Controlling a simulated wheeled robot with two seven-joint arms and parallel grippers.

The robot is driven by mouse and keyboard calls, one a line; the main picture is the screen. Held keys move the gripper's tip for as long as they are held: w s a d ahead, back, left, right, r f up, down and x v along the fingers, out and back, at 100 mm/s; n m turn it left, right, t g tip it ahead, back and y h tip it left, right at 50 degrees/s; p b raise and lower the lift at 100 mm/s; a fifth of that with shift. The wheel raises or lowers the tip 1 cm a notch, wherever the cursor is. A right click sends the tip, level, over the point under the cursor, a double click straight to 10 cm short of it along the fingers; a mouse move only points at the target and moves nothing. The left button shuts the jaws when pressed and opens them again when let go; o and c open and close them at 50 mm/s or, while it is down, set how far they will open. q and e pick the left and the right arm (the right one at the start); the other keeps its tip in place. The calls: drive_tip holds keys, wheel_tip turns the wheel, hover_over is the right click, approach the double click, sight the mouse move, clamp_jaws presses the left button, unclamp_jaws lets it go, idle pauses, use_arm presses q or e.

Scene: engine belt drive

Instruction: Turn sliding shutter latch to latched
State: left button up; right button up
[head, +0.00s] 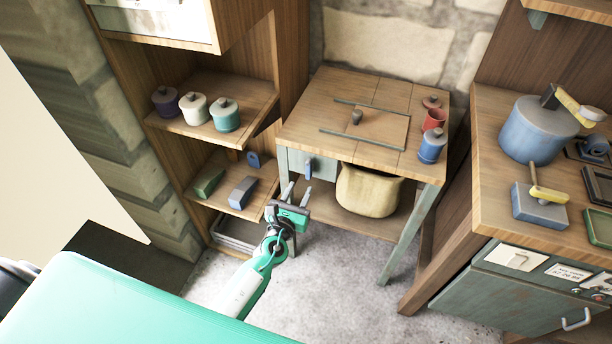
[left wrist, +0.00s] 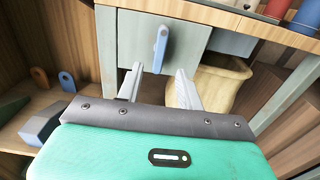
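An upright blue latch handle (head: 308,168) sits on the pale grey-blue front panel (head: 295,162) under the left part of the wooden table's top. In the left wrist view the handle (left wrist: 160,48) hangs near vertical, tilted slightly, just beyond my fingertips. On the tabletop, a wooden sliding shutter (head: 385,127) with a dark knob lies between two grey rails. My left gripper (head: 297,192) is open and empty, in front of and below the handle; its two fingers (left wrist: 158,80) point up toward it and look apart from it. My right gripper is not in view.
A beige basket (head: 368,190) stands on the table's lower shelf, right of my left gripper. Blue and red canisters (head: 432,147) stand at the tabletop's right edge. Shelves with jars and blocks (head: 243,193) stand to the left; a workbench (head: 490,200) stands to the right.

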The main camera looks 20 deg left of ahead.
sight(308, 173)
use_arm(q)
drive_tip(key=shift+w+d, duration=0.1)
drive_tip(key=shift+w, duration=3)
clamp_jaws()
